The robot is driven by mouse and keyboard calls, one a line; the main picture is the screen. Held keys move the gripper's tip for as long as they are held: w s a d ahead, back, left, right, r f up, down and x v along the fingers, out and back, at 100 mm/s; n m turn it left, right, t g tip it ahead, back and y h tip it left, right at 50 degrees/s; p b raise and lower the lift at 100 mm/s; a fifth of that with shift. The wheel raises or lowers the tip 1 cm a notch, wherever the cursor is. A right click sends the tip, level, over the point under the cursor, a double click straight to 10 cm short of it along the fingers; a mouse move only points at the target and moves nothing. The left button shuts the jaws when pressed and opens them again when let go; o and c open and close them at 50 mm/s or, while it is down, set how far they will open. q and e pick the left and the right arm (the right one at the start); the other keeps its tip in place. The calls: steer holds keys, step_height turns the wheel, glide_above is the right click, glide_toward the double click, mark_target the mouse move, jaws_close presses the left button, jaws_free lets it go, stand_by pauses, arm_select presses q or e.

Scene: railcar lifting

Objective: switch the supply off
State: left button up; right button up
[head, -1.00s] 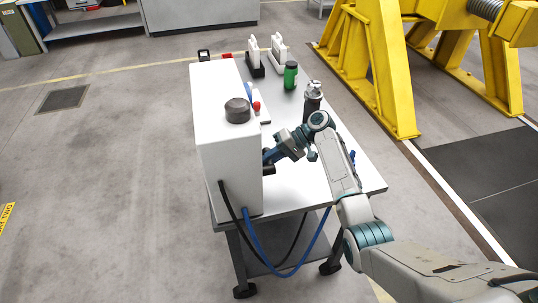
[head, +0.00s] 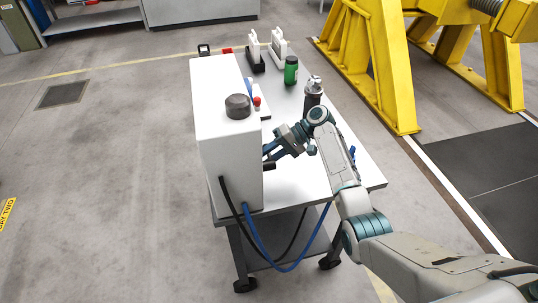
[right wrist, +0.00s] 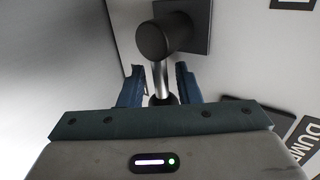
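The white supply box (head: 228,155) stands upright at the left side of a wheeled cart. My right gripper (head: 271,154) is at the box's right face, above the cart top. In the right wrist view a lever with a silver shaft (right wrist: 160,80) runs from a round black hub (right wrist: 164,37) on a dark square plate. The fingers of the right gripper (right wrist: 159,88) are apart, one on each side of the shaft, with visible gaps. The lever's lower end is partly hidden behind the gripper body. My left gripper is not in view.
The cart top (head: 360,178) holds a green bottle (head: 291,70), a dark bottle (head: 313,93) and white-and-black items at the back. A blue hose (head: 262,252) and black cable hang in front. A yellow stand (head: 385,80) is at right. Floor at left is clear.

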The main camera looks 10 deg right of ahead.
steer(key=b+v, duration=0.4)
steer(key=v, duration=0.7)
